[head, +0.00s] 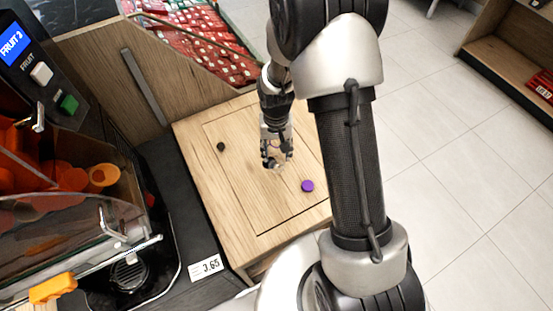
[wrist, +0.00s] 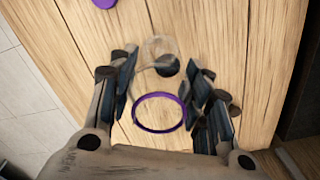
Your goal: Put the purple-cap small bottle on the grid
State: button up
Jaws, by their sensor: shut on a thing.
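My gripper (head: 276,158) is shut on a clear small bottle, over the wooden counter. In the wrist view my gripper (wrist: 165,92) has a finger on each side of the bottle. A purple ring (wrist: 160,131) shows at the bottle's near end, and its clear far end (wrist: 158,46) shows beyond the fingertips. In the head view the bottle is faint; whether it touches the counter is unclear. A separate purple round piece (head: 307,186) lies on the counter, right of my gripper; it also shows in the wrist view (wrist: 103,3). A round dark grid (head: 130,274) sits low in the juicer.
A black round piece (head: 221,146) lies on the counter (head: 215,195), left of my gripper. The juicer (head: 60,150) stands at the left, with a clear cover and an orange handle (head: 53,288). A price label (head: 206,267) is on the front edge. A wooden panel rises behind.

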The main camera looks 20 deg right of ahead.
aim_at(277, 158)
jog(key=shift+f+b, duration=0.7)
jog(key=shift+f, duration=1.4)
jog(key=shift+f, duration=0.1)
jog(key=o, duration=0.5)
jog(key=shift+f, duration=0.15)
jog(key=shift+c, duration=0.2)
jog(key=o, duration=0.5)
jog(key=shift+c, duration=0.2)
